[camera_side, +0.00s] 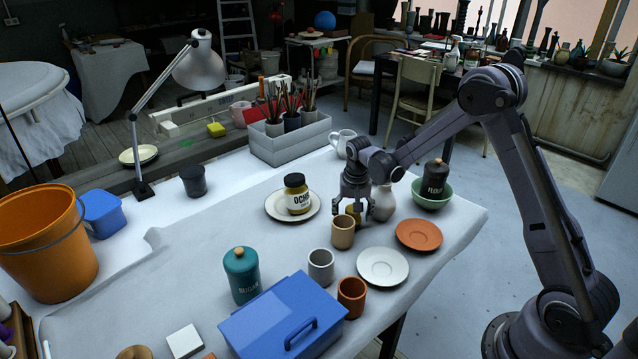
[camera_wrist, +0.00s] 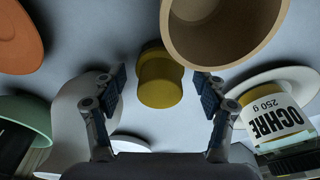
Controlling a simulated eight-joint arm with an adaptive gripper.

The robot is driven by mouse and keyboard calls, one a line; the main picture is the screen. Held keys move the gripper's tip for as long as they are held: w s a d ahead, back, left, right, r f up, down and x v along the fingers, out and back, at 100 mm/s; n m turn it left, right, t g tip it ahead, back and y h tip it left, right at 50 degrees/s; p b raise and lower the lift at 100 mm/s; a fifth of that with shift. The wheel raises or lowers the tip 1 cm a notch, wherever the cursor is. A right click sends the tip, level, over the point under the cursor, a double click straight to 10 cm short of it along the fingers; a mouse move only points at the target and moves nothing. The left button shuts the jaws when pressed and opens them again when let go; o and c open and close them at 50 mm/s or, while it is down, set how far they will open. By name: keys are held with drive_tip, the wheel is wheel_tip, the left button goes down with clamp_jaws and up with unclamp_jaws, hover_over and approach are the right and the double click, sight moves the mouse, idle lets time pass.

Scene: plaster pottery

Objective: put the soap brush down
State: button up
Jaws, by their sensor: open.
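A short, round yellow thing (camera_wrist: 160,80), probably the soap brush, stands upright on the table between my fingertips in the wrist view, with visible gaps on both sides. In the side view (camera_side: 353,211) it is partly hidden behind a tan cup and my fingers. My gripper (camera_side: 354,211) is open and low over the table. It also shows in the wrist view (camera_wrist: 166,78), its two fingers spread apart and holding nothing.
The tan cup (camera_side: 343,233) stands close in front of the gripper. A white vase (camera_side: 382,200) is close on the right. The ochre jar (camera_side: 297,194) stands on a plate to the left. A terracotta saucer (camera_side: 419,235) and green bowl (camera_side: 432,200) lie right. Bare paper is left of the cups.

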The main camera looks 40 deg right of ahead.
drive_tip(key=shift+r, duration=0.1)
wheel_tip(320, 180, up, 12)
drive_tip(key=s+a, duration=0.2)
drive_tip(key=s+a+r+n+t, duration=0.2)
drive_tip(key=s+a+r+n, duration=0.1)
drive_tip(key=s, duration=0.6)
drive_tip(key=s+a+r+n+t+y, duration=0.1)
drive_tip(key=s+a+r+n+t, duration=0.2)
drive_tip(key=s+a, duration=0.4)
drive_tip(key=s+r+n, duration=0.1)
drive_tip(key=s+n, duration=0.1)
drive_tip(key=shift+s+r+n+t, duration=0.25)
drive_tip(key=shift+n+t, duration=0.05)
drive_tip(key=shift+s+a+f, duration=0.2)
drive_tip(key=shift+s+a, duration=0.05)
drive_tip(key=shift+s, duration=0.15)
drive_tip(key=shift+c, duration=0.6)
drive_tip(key=shift+w+n, duration=0.1)
drive_tip(key=shift+n, duration=0.2)
